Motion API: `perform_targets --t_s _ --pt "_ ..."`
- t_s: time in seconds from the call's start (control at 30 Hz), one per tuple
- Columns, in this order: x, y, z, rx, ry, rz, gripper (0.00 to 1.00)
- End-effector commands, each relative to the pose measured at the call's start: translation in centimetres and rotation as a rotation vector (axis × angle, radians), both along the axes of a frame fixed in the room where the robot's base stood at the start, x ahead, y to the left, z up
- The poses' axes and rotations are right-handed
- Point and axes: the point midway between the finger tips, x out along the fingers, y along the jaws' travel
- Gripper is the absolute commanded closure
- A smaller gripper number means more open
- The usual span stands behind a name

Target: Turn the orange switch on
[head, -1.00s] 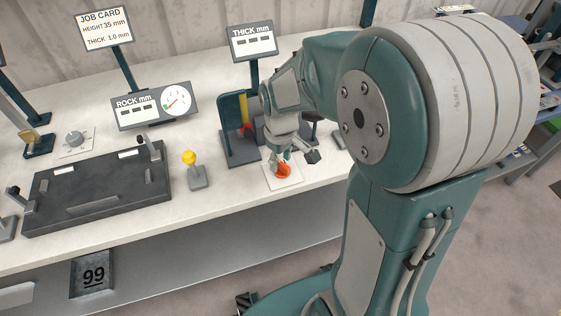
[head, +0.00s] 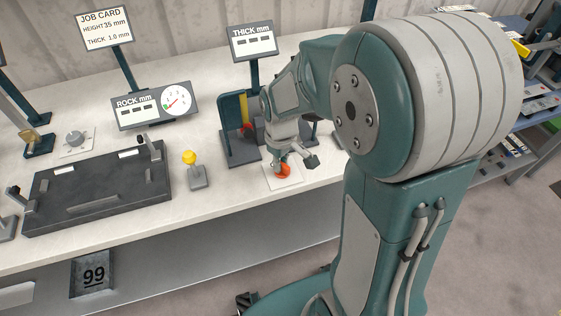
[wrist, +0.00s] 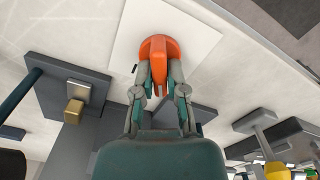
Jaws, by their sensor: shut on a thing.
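The orange switch (head: 283,171) is a rotary knob on a white square plate (head: 292,182) near the front edge of the bench. In the wrist view the orange switch (wrist: 164,48) sits between my fingertips, with its white plate (wrist: 196,36) around it. My gripper (head: 279,163) reaches down to the knob from above. In the wrist view my gripper (wrist: 159,84) has its two fingers closed on the knob's sides. A short black mark (wrist: 135,69) shows on the plate beside the knob. Part of the knob is hidden by the fingers.
A yellow button on a grey block (head: 194,178) stands left of the switch. A gauge stand with a yellow strip (head: 242,150) is close behind my gripper. A dark fixture plate (head: 95,190) lies at the left. The bench front edge is close.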

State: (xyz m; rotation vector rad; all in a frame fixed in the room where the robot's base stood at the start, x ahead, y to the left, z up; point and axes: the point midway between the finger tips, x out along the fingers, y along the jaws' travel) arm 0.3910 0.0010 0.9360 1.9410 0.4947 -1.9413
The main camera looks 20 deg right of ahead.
Motion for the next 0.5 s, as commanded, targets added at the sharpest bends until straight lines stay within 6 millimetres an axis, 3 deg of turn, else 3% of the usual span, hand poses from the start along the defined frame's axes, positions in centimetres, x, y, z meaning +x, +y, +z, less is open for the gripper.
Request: perform_targets --t_s 0.5 --pt "-0.03 -0.13 -0.1 0.001 0.002 -0.357 1.0"
